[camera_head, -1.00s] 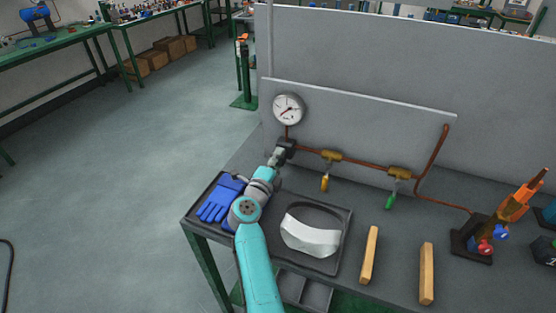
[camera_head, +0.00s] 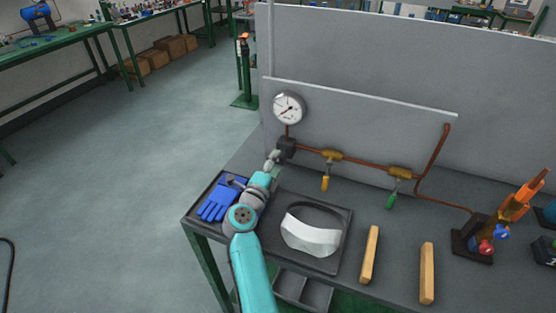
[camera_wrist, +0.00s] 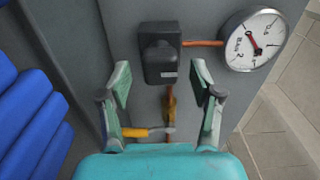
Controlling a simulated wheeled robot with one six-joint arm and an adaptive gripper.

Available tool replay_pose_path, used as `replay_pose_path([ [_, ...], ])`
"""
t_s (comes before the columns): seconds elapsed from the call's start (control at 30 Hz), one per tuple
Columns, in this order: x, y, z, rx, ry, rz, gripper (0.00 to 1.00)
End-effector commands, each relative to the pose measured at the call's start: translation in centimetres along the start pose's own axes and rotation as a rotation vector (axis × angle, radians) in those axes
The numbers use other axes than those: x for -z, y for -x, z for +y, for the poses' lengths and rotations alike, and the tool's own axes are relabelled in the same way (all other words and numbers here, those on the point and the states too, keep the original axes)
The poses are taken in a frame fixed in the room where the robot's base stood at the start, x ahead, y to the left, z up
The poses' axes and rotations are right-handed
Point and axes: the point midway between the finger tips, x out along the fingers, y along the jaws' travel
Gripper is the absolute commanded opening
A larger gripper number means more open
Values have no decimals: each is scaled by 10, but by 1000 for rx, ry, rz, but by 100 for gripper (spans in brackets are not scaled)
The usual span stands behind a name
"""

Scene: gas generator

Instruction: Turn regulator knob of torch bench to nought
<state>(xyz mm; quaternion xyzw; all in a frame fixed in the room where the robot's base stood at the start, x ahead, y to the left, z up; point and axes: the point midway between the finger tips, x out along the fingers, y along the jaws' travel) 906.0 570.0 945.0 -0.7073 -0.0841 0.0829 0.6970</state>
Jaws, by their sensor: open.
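The black regulator knob (camera_head: 286,149) sits at the left end of the copper pipe on the grey panel. In the wrist view my two fingers (camera_wrist: 160,75) are spread wide, one on each side of the knob's lower part in the picture, with nothing held. The round white gauge (camera_head: 289,107) is above the knob. Its red needle shows in the wrist view (camera_wrist: 253,41); the exact reading is unclear.
A yellow-handled valve (camera_head: 325,183) and a green-handled valve (camera_head: 391,200) hang on the pipe. Blue gloves (camera_head: 221,198) lie at the bench's left end, beside my arm. A tray with a visor (camera_head: 311,236), wooden bars (camera_head: 370,254) and a torch stand (camera_head: 473,240) stand rightward.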

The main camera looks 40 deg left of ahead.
Motion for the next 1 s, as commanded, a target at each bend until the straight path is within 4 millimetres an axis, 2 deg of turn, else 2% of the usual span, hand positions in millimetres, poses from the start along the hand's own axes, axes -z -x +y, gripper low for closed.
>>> replay_pose_path([
  [0.1, -1, 26, 1, 0, 0, -2, 65],
  [0.3, 0, 64, 1, 0, 0, -2, 65],
  [0.5, 0, 87, 1, 0, 1, -1, 65],
  [0.67, 0, 93, 0, 0, 1, 0, 65],
  [1.0, 0, 94, 0, 0, 1, 0, 65],
])
